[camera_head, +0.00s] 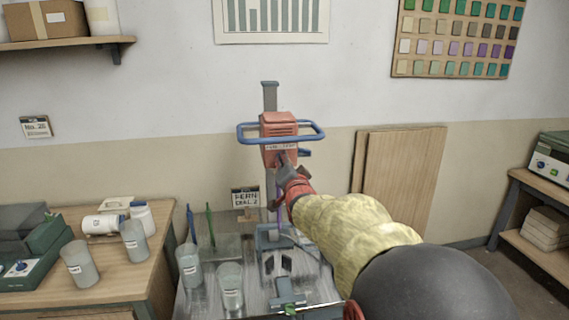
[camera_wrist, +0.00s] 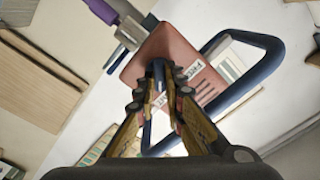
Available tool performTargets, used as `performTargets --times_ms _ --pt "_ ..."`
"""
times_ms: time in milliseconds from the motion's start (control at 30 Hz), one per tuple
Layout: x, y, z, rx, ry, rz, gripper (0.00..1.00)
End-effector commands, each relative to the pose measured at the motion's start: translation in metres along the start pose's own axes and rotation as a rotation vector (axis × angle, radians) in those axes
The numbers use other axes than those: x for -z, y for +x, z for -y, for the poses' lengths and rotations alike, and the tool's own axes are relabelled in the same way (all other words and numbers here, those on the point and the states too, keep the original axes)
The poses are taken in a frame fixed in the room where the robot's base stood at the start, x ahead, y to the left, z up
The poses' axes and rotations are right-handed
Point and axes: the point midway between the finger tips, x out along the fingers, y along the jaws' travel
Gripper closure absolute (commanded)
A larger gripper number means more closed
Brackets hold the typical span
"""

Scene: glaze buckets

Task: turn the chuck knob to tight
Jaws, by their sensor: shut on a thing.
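The red mixer head (camera_head: 280,126) is on a grey column, with a blue bar handle (camera_head: 247,138) around it. In the wrist view the mixer head (camera_wrist: 160,50) fills the middle, with the grey chuck (camera_wrist: 130,32) and a purple shaft (camera_wrist: 102,11) at upper left. My gripper (camera_head: 284,168) is at the front of the head; in the wrist view its fingertips (camera_wrist: 159,72) are closed together against the red face. They are shut on the chuck knob, which they mostly hide; its angle cannot be told. A white label (camera_wrist: 194,69) beside the fingertips seems to read FREE.
The blue handle (camera_wrist: 262,77) loops close beside my fingers. Below the head are a blue-grey clamp frame (camera_head: 268,240) and grey buckets (camera_head: 231,286) on the bench. A small sign (camera_head: 245,197) is left of the column. Wooden boards (camera_head: 400,180) lean on the wall at right.

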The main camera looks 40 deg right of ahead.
Motion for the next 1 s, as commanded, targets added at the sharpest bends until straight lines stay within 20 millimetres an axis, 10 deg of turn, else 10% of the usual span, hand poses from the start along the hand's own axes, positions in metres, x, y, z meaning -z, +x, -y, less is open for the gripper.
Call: performTargets --times_ms 1000 --pt "0.0002 -0.002 0.0001 0.0 0.002 0.0 0.71"
